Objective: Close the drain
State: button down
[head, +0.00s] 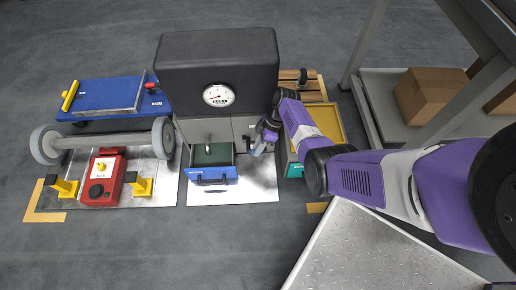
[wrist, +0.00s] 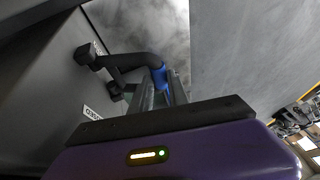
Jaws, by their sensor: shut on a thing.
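A black lever with a blue end (wrist: 158,76) sticks out from a grey panel (wrist: 45,90) in the wrist view. My gripper (wrist: 160,90) is shut on the lever's blue end. In the head view my gripper (head: 257,150) is at the front right of the grey cabinet under the black tank (head: 217,60), and the lever is too small to make out. A small label (wrist: 92,113) is on the panel near the lever; I cannot read it surely. A round gauge (head: 218,95) is on the tank's front.
A blue open-topped tray (head: 213,178) stands on the pale mat left of my gripper. A yellow tray (head: 328,122) lies to the right, behind my arm. A red box (head: 102,180) and a grey roller (head: 105,140) are on the left. A cart with a cardboard box (head: 430,95) stands at right.

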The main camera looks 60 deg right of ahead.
jog(key=shift+w+d+r, duration=0.2)
jog(key=shift+w+d, duration=0.15)
jog(key=shift+d, duration=0.05)
jog(key=c, duration=1.5)
grip_release()
jog(key=shift+o, duration=1.1)
jog(key=shift+s+a+f, duration=0.1)
jog(key=p+v, duration=0.3)
jog(key=v, duration=0.5)
jog(key=shift+p, duration=0.35)
jog(key=shift+s+a+f, duration=0.1)
